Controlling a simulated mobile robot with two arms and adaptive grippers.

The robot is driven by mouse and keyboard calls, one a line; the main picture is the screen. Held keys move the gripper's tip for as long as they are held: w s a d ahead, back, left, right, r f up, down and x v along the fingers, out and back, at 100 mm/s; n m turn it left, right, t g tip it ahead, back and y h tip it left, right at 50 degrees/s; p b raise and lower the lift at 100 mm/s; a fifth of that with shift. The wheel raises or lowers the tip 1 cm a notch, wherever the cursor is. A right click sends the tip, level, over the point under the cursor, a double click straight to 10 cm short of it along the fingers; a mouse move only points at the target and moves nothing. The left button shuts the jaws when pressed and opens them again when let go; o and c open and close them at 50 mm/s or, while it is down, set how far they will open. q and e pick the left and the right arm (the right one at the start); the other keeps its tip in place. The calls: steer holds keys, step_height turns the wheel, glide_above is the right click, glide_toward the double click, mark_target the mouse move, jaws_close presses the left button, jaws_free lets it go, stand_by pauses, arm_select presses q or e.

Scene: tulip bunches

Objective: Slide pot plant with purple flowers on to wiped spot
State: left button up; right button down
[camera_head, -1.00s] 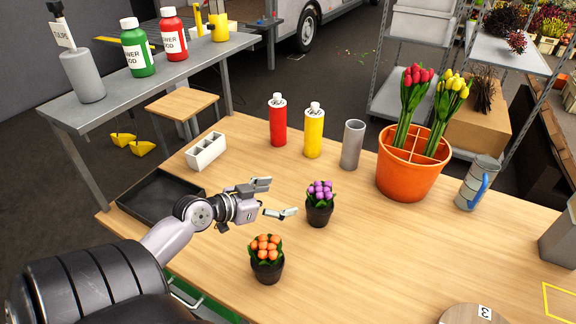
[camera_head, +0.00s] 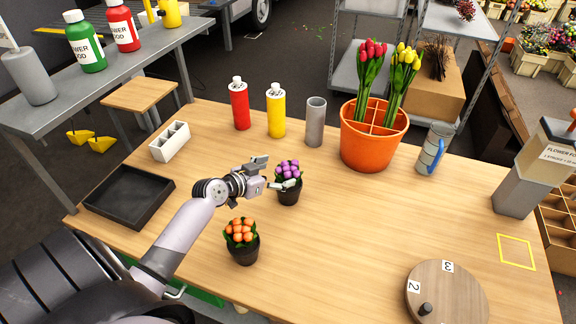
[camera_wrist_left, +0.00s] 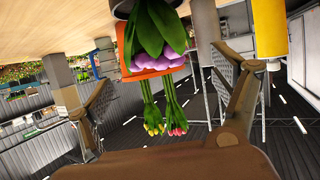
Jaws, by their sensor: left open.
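The pot plant with purple flowers (camera_head: 289,191) stands upright in a dark pot on the wooden table. My left gripper (camera_head: 276,173) is open, with its fingers reaching to the plant's left side and around its flowers. In the left wrist view the plant (camera_wrist_left: 158,32) appears upside down between the spread fingers (camera_wrist_left: 174,88); contact cannot be told. A yellow outlined square (camera_head: 517,239) lies on the table at the right, empty. I cannot make out a wiped spot for certain. My right gripper is not in view.
An orange-flowered pot (camera_head: 243,250) stands in front of the gripper. Red (camera_head: 240,108) and yellow (camera_head: 276,114) bottles, a grey cylinder (camera_head: 315,124) and an orange tulip pot (camera_head: 370,147) stand behind. A numbered wooden disc (camera_head: 450,290) lies front right. The table's middle right is clear.

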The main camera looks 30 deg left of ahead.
mark_target(289, 169)
arm_select(q)
steer(key=x, duration=0.5)
steer(key=shift+w+f, duration=0.15)
steer(key=shift+w, duration=0.15)
steer(key=shift+c, duration=0.6)
steer(key=c, duration=1.5)
